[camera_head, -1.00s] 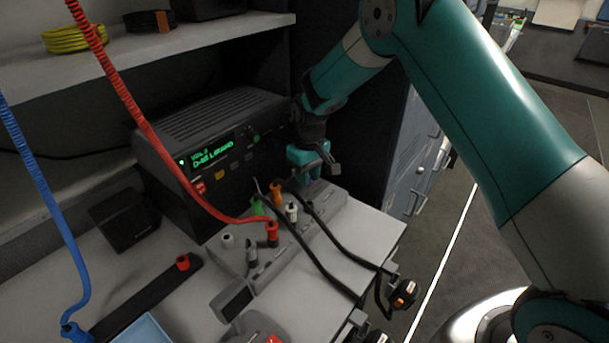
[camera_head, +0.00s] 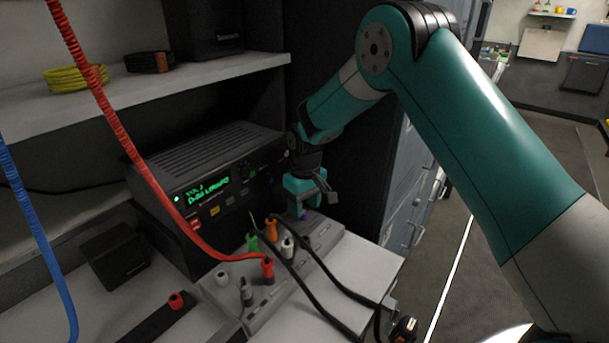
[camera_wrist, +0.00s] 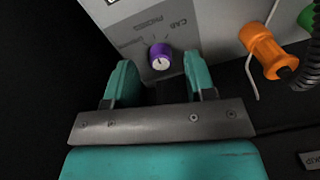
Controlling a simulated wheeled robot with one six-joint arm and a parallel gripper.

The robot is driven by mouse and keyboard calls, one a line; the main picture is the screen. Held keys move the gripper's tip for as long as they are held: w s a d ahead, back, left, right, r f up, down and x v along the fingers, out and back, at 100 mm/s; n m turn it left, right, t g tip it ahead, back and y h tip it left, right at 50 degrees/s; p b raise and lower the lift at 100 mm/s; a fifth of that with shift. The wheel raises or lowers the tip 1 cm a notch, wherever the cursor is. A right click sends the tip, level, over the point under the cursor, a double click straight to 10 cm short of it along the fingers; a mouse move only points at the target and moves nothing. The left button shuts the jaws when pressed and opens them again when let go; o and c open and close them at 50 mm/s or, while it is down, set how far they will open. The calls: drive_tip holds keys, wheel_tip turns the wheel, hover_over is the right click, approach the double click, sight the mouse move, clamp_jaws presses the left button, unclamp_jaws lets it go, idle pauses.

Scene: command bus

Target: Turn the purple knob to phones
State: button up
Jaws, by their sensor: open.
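The purple knob (camera_wrist: 160,57) sits on the sloped grey panel (camera_wrist: 205,20) in the wrist view, with a white mark on its face. Printed labels near it are seen upside down; one reads PHONES and one CAB. I cannot tell for sure which label the knob points at. My gripper (camera_wrist: 161,78) is open, its two teal fingers on either side of the knob's line and just short of it, apart from it. In the head view my gripper (camera_head: 312,192) hangs over the far end of the panel, and only a little of the purple knob (camera_head: 306,213) shows beneath it.
An orange plug (camera_wrist: 262,45) with a black cable stands close right of the knob in the wrist view. Green (camera_head: 252,243), white and red (camera_head: 267,268) plugs line the panel. A black radio (camera_head: 205,185) with a green display stands behind. A red coiled cord (camera_head: 125,150) hangs across the left.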

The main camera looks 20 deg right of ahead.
sight(306, 213)
wheel_tip(306, 213, up, 16)
drive_tip(key=shift+d+f+b, duration=0.15)
drive_tip(key=shift+b, duration=0.3)
drive_tip(key=s+a+r+n+y, duration=0.1)
drive_tip(key=s+a+r+y, duration=0.1)
drive_tip(key=s, duration=1.5)
drive_tip(key=s+a+r+n+y+p, duration=0.1)
drive_tip(key=s+a+r, duration=0.2)
drive_tip(key=s, duration=1.4)
drive_tip(key=shift+a+n+y, duration=0.3)
drive_tip(key=shift+y, duration=0.1)
